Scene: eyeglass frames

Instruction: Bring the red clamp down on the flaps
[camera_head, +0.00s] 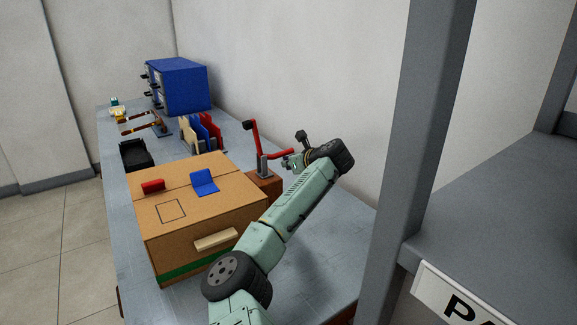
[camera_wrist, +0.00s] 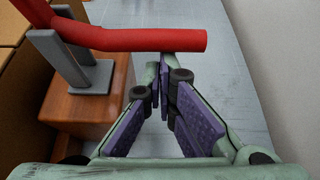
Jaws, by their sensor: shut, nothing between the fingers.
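The red clamp (camera_head: 253,138) stands behind the cardboard box (camera_head: 180,220), on a brown wooden block (camera_head: 263,187) with a grey bracket (camera_head: 263,166). My gripper is shut and empty; contact with the bar is unclear. The box's top flaps (camera_head: 180,175) lie closed, with a red piece (camera_head: 153,186) and a blue piece (camera_head: 204,182) on top.
The grey table (camera_head: 310,265) is clear right of the block, beside the wall. Coloured upright panels (camera_head: 207,131), a black tray (camera_head: 136,154), tools (camera_head: 139,126) and a blue drawer cabinet (camera_head: 180,85) stand farther back. A grey shelf post (camera_head: 420,140) rises at right.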

